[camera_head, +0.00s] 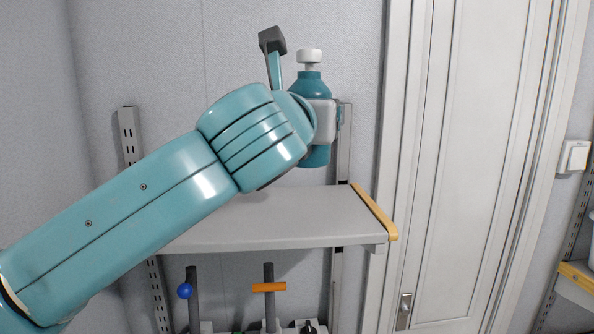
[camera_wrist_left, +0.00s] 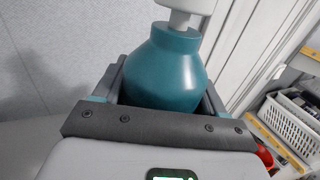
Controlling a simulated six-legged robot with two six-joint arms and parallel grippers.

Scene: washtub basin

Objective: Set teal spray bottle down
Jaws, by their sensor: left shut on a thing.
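The teal spray bottle (camera_head: 314,80) has a white top and is upright in the head view, above the right part of a grey shelf (camera_head: 290,222). My left gripper (camera_head: 322,122) is shut on the bottle around its body. In the head view my left arm and wrist hide part of the bottle and the gripper. The bottle (camera_wrist_left: 165,68) also shows in the left wrist view, between the two fingers. The bottle's base appears above the shelf top, apart from it. My right gripper is not in view.
The shelf's visible top is bare, with a yellow edge strip (camera_head: 375,212) at its right end. Below it stand posts with a blue ball (camera_head: 185,291) and an orange bar (camera_head: 269,287). A white door (camera_head: 470,130) is to the right. A white basket (camera_wrist_left: 290,125) shows in the wrist view.

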